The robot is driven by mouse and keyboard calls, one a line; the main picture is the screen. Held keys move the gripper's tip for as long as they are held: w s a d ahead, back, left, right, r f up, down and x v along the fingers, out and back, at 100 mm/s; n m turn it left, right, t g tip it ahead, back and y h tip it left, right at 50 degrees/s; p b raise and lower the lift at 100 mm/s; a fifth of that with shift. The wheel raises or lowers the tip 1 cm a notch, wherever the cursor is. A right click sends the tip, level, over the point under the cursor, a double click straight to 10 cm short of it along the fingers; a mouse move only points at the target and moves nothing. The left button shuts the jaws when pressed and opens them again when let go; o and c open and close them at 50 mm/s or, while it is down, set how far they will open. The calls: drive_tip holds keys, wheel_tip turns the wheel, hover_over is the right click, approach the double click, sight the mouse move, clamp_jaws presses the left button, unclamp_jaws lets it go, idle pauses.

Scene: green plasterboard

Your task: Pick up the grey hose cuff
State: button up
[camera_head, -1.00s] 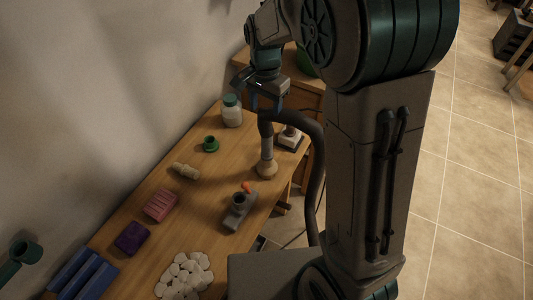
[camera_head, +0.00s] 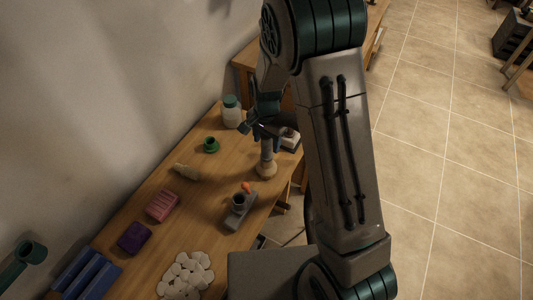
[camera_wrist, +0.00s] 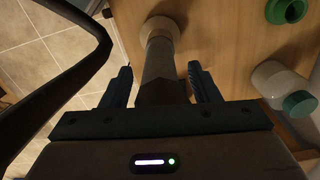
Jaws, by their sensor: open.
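The grey hose cuff (camera_head: 267,154) stands upright on a beige round foot (camera_head: 266,171) on the wooden table. In the wrist view the cuff (camera_wrist: 161,62) runs down the middle of the picture, with the beige foot (camera_wrist: 160,28) at its far end. My gripper (camera_head: 263,132) is at the upper part of the cuff. In the wrist view my gripper (camera_wrist: 161,72) is open, with one finger on each side of the cuff and a visible gap on both sides. The cuff's near end is dark and partly hidden by the gripper body.
A dark hose (camera_wrist: 84,75) loops at the left of the wrist view. A green-lidded jar (camera_head: 231,113), a green ring (camera_head: 210,146) and a small white-topped box (camera_head: 290,138) stand near the cuff. A grey tool (camera_head: 240,212) and white pebbles (camera_head: 186,274) lie nearer.

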drive_tip(key=shift+f, duration=0.55)
clamp_jaws()
drive_tip(key=shift+r, duration=0.15)
